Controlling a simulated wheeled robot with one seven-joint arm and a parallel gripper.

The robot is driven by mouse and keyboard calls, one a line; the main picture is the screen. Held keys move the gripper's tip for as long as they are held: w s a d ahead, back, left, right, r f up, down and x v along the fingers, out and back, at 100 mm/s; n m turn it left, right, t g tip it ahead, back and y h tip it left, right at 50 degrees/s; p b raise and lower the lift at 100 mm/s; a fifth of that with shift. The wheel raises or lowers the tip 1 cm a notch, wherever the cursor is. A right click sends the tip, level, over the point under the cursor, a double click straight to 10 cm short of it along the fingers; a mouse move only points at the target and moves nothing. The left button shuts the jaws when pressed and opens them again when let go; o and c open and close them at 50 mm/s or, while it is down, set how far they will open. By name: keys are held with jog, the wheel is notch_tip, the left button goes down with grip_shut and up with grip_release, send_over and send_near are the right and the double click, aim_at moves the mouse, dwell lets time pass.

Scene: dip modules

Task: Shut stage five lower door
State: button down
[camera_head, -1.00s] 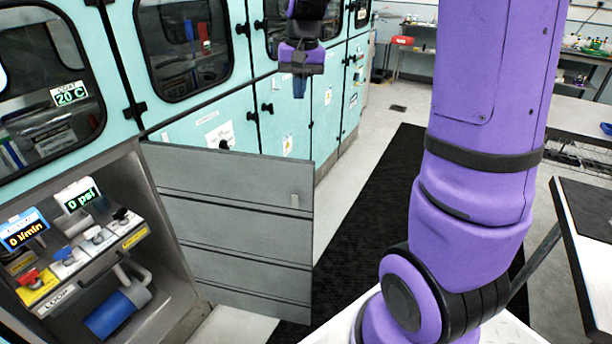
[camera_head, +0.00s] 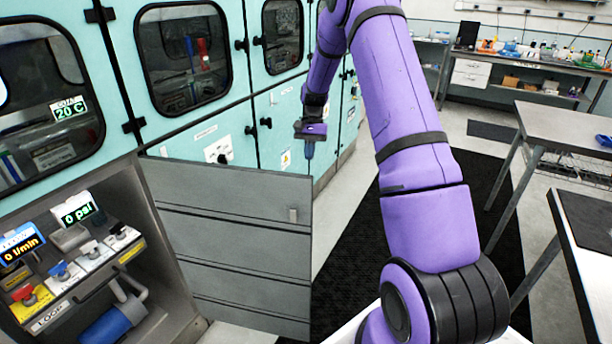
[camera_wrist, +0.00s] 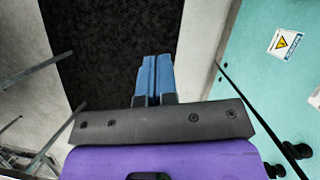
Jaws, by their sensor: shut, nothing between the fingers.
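An open lower door (camera_head: 235,250) swings out from the right side of the open grey compartment (camera_head: 165,290), its ribbed grey inner face toward the head camera. Its free edge is at the right, with a small latch piece near the top. My gripper (camera_head: 309,150), with blue fingers, points down just above the door's top free corner in the head view. I cannot tell its exact distance from the door. In the wrist view my gripper (camera_wrist: 154,62) has its two blue fingers together and empty, over the floor. The door does not show clearly there.
The compartment holds coloured valves (camera_head: 60,272), gauges (camera_head: 75,212) and a blue cylinder (camera_head: 110,325). Teal cabinets (camera_head: 185,135) with knobs line the left and back. A black mat (camera_head: 350,240) lies on open floor right of the door. Tables (camera_head: 565,130) stand at the right.

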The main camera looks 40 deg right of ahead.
jog(key=s+a+f, duration=0.5)
jog(key=f, duration=0.3)
jog(key=shift+a+f, duration=0.35)
jog(key=shift+f, duration=0.05)
jog(key=shift+s+a, duration=0.1)
